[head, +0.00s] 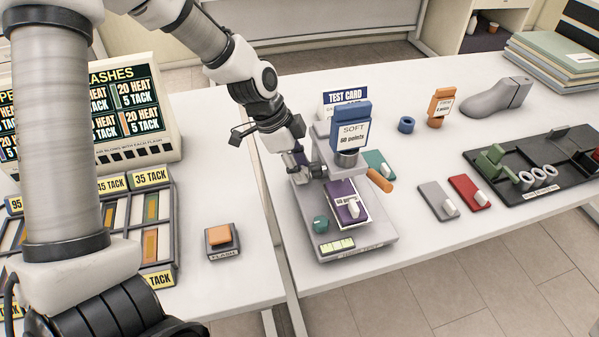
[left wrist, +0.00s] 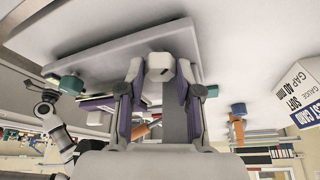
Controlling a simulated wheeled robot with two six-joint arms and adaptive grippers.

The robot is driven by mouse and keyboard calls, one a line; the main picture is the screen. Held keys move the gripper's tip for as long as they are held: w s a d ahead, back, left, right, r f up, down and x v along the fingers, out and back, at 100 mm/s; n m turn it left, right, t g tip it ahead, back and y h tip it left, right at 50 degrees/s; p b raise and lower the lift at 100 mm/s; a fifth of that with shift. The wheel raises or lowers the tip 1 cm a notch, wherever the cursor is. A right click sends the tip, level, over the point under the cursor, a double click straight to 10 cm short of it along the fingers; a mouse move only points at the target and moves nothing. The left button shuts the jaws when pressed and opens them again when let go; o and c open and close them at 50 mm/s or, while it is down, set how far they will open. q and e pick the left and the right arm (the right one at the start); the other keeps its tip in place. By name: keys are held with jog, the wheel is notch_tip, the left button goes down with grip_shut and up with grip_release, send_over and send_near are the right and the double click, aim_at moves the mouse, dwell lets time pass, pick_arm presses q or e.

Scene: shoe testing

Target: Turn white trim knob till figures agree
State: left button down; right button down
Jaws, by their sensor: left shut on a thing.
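The grey tester (head: 375,236) stands on the table in the head view. It carries a blue block (head: 350,112) with a card reading "SOFT 60 points", a purple sample (head: 337,190) with a small label, a green knob (head: 320,224) and a pale green display (head: 337,245) whose figures I cannot read. My left gripper (head: 301,166) is at the tester's far left side. In the left wrist view my left gripper (left wrist: 160,85) is shut on the white trim knob (left wrist: 160,66), which sits between its fingertips. The arm and gripper hide that knob in the head view.
An orange handle (head: 380,180) sticks out right of the tester. Grey and red swatches (head: 469,193) lie farther right, before a black tray (head: 500,161). A flash button (head: 221,240) and a rack (head: 160,280) are left. The table's front edge is close to the tester.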

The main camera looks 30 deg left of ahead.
pick_arm(q)
jog(key=shift+f, duration=0.1)
dwell(0.4)
jog(key=c, duration=0.8)
grip_release()
